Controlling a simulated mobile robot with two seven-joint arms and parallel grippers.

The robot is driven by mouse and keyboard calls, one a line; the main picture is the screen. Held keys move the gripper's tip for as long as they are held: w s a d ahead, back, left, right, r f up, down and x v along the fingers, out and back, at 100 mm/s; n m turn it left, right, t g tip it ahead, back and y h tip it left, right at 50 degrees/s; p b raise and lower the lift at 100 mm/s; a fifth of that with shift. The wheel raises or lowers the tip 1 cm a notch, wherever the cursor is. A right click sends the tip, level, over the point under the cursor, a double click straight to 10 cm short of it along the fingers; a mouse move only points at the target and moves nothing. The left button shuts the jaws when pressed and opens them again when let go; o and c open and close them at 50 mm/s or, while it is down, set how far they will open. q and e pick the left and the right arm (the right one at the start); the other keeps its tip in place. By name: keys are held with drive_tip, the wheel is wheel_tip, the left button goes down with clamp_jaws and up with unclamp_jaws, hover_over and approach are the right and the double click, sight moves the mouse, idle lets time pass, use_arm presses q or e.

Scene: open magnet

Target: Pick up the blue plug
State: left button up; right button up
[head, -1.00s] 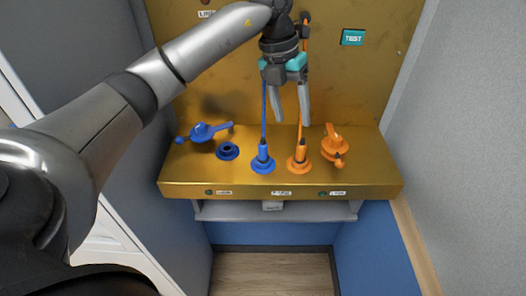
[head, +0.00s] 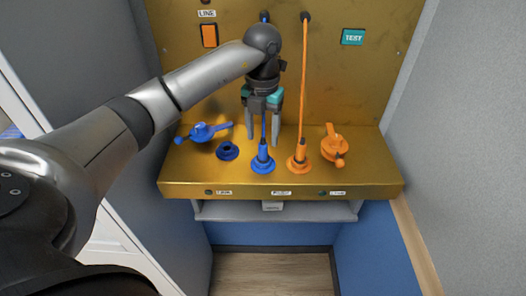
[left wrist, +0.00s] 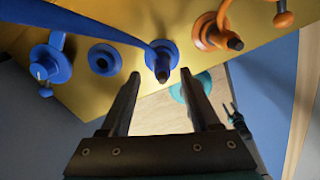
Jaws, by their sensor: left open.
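The blue plug (head: 263,155) stands upright in a blue ring on the gold shelf, with a blue cord rising from it. It also shows in the left wrist view (left wrist: 162,64), beyond the fingertips and between their lines. My left gripper (head: 263,138) is open and empty, fingers pointing down, just above and behind the blue plug in the head view. The blue cord runs up between or behind its fingers; I cannot tell which. The gripper also shows in the left wrist view (left wrist: 160,85). My right gripper is not in view.
An orange plug (head: 298,160) with an orange cord stands just right of the blue plug. An empty blue socket (head: 228,150) and a blue lever (head: 203,131) are at left. An orange lever (head: 334,146) is at right. The gold back panel (head: 365,85) rises behind.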

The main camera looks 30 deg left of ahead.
sight(263, 143)
use_arm(q)
drive_tip(key=f, duration=0.5)
drive_tip(key=shift+s+d, duration=0.15)
drive_tip(key=shift+d, duration=0.05)
clamp_jaws()
idle(0.4)
